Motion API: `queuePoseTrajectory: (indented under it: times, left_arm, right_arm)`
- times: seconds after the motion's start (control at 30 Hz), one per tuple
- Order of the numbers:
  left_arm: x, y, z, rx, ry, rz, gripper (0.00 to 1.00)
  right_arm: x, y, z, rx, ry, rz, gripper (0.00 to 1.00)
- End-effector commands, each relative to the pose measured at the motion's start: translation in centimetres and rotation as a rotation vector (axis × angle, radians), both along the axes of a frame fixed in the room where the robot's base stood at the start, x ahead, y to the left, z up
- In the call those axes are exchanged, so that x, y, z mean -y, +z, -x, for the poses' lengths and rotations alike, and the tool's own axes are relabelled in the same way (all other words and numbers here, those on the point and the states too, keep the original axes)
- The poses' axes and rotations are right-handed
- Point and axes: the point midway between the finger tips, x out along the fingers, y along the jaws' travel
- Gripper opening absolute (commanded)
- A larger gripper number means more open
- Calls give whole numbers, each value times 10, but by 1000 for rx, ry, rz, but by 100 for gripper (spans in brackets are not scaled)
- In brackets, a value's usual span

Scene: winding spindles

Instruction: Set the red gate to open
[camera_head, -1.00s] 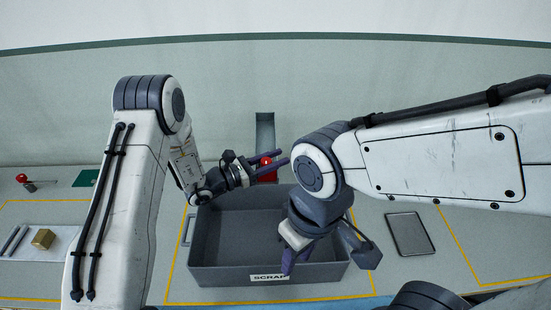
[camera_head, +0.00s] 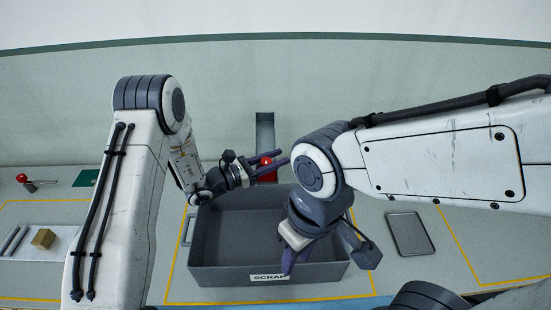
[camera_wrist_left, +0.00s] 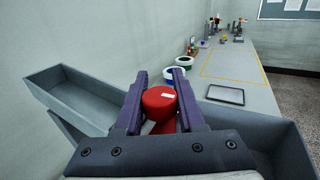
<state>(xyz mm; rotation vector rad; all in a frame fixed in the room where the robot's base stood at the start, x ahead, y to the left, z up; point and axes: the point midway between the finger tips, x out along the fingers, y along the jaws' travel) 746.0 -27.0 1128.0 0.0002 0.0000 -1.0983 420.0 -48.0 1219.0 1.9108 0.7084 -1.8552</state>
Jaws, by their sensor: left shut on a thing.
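The red gate (camera_head: 268,175) stands at the lower end of a narrow grey chute (camera_head: 265,128), behind the scrap bin. Its round red knob (camera_head: 266,161) is between the fingers of my left gripper (camera_head: 272,167), which is shut on it. In the left wrist view the red knob (camera_wrist_left: 160,101) sits between the two purple fingers, with a small white label on it. The gate's lower part is largely hidden by the gripper. My right gripper (camera_head: 290,258) hangs over the right part of the bin. Its fingers are partly hidden, so its opening is unclear.
The grey scrap bin (camera_head: 203,272) lies under both grippers. A flat dark-framed tray (camera_head: 410,234) lies to its right. At the left are a brass block (camera_head: 43,238), grey rods and a small red-knobbed lever (camera_head: 22,178). The wall is close behind the chute.

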Motion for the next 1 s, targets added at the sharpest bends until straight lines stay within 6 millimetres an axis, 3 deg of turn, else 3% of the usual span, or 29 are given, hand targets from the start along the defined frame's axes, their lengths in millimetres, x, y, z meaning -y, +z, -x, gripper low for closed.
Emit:
queuePoseTrajectory:
  times: [0.2, 0.5, 0.8, 0.83, 0.9, 1.0]
  left_arm:
    - [-1, 4, 0, 1, 1, 0, 0]
    - [-1, 50, 0, 1, 2, 0, 0]
    - [-1, 53, 0, 0, 1, 1, 0]
    - [-1, 53, 0, 0, 1, 1, 42]
    - [-1, 52, 0, 0, 1, 1, 69]
    - [0, 52, 0, 0, 1, 1, 70]
  right_arm:
    - [0, 1, 0, 0, 0, 0, 37]
    - [0, 8, 0, 0, 1, 0, 37]
    - [0, 8, 0, 0, 1, 0, 37]
    - [0, 8, 0, 0, 1, 0, 37]
    - [0, 8, 0, 0, 1, 0, 37]
    - [0, 8, 0, 0, 1, 0, 37]
